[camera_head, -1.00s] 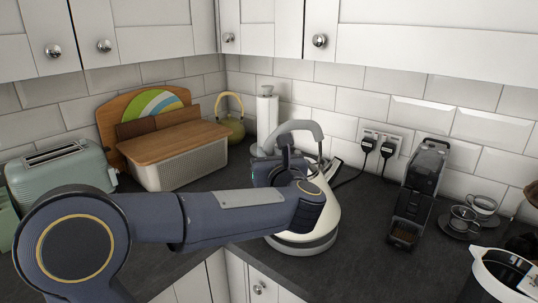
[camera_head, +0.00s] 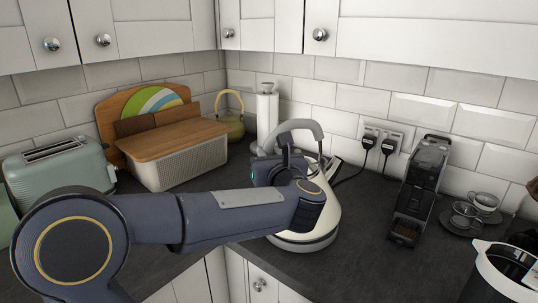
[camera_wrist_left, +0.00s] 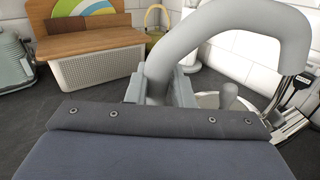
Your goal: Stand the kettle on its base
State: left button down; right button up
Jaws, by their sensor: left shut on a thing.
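The kettle (camera_head: 319,222) is cream with a grey handle and stands upright near the middle of the head view. My left gripper (camera_wrist_left: 160,88) is shut on the grey handle, which arches up between its fingers in the left wrist view. In the head view, my left arm and gripper cover the kettle's left side. A grey band shows around the kettle's bottom. I cannot tell whether it is the kettle's own foot or a separate base, nor whether there is a gap beneath it. My right gripper is not in view.
A green toaster (camera_head: 62,172) and a wood-lidded bin (camera_head: 185,165) stand at left. A yellow kettle (camera_head: 232,127) and a paper roll (camera_head: 267,120) are behind. Plugged sockets (camera_head: 383,138), a coffee machine (camera_head: 420,190) and glass cups (camera_head: 467,214) are at right. Worktop between is clear.

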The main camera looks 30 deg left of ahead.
pick_arm(q)
jog(key=c, duration=1.5)
grip_release()
jog(key=shift+r, duration=0.1)
jog(key=shift+c, duration=0.2)
jog(key=shift+f, duration=0.3)
jog(key=shift+s+d+b, duration=0.3)
jog(key=shift+d, duration=0.1)
jog(key=b+v, duration=0.3)
jog(key=v, duration=0.7)
jog(key=shift+b, duration=0.4)
jog(key=shift+r, duration=0.1)
